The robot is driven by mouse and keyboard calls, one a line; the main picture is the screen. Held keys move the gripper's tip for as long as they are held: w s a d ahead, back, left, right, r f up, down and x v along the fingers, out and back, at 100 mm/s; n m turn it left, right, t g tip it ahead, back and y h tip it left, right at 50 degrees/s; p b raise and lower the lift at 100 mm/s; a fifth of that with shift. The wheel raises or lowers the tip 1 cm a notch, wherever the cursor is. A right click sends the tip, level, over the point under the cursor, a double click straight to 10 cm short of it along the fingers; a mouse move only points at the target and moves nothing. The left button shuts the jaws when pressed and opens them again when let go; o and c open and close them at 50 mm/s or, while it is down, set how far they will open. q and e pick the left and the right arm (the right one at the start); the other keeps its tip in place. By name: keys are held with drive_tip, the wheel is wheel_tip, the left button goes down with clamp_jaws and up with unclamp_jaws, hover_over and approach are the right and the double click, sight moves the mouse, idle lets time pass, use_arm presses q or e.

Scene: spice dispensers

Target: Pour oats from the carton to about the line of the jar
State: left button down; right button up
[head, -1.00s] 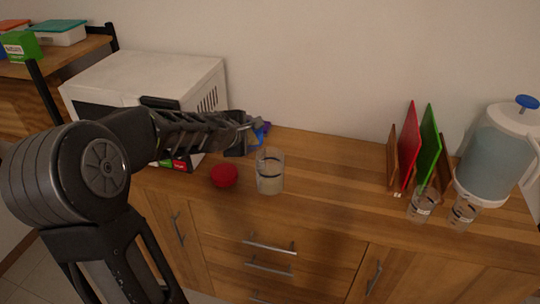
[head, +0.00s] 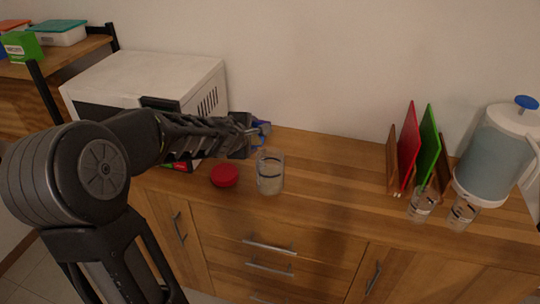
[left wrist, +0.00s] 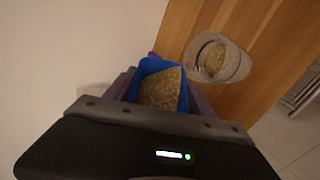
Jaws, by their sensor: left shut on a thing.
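My left gripper (head: 250,136) is shut on the blue carton (head: 263,130), just behind and left of the jar's top. In the left wrist view the carton (left wrist: 155,66) has its mouth open, with oats (left wrist: 160,90) inside. The clear jar (head: 270,172) stands upright on the counter, with a dark line around it. The left wrist view shows oats in the jar (left wrist: 215,58); their exact level against the line is hard to tell. The carton and jar appear apart there. No falling oats show. My right gripper is out of view.
A red lid (head: 224,175) lies left of the jar. A white microwave (head: 150,78) stands behind my left arm. Cutting boards (head: 409,145), two glasses (head: 422,204) and a water jug (head: 490,150) stand at the right. The middle of the counter (head: 335,180) is clear.

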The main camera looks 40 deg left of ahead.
use_arm(q)
drive_tip(key=shift+d+r+m+y+p, duration=0.2)
drive_tip(key=shift+d+m+y+p, duration=0.3)
drive_tip(key=shift+d, duration=0.3)
idle(0.7)
drive_tip(key=shift+w+d+r+m+y, duration=0.1)
drive_tip(key=shift+d+m+y, duration=0.35)
drive_tip(key=shift+y, duration=0.15)
idle(3.1)
drive_tip(key=shift+a+f+n+h+b, duration=0.2)
drive_tip(key=shift+a+n+h+b, duration=0.2)
drive_tip(key=shift+a, duration=0.2)
drive_tip(key=shift+a+f+n+h+b, duration=0.2)
drive_tip(key=shift+a+n+h+b, duration=0.1)
drive_tip(key=shift+a+n+h, duration=0.25)
drive_tip(key=shift+r, duration=0.15)
drive_tip(key=shift+a, duration=0.1)
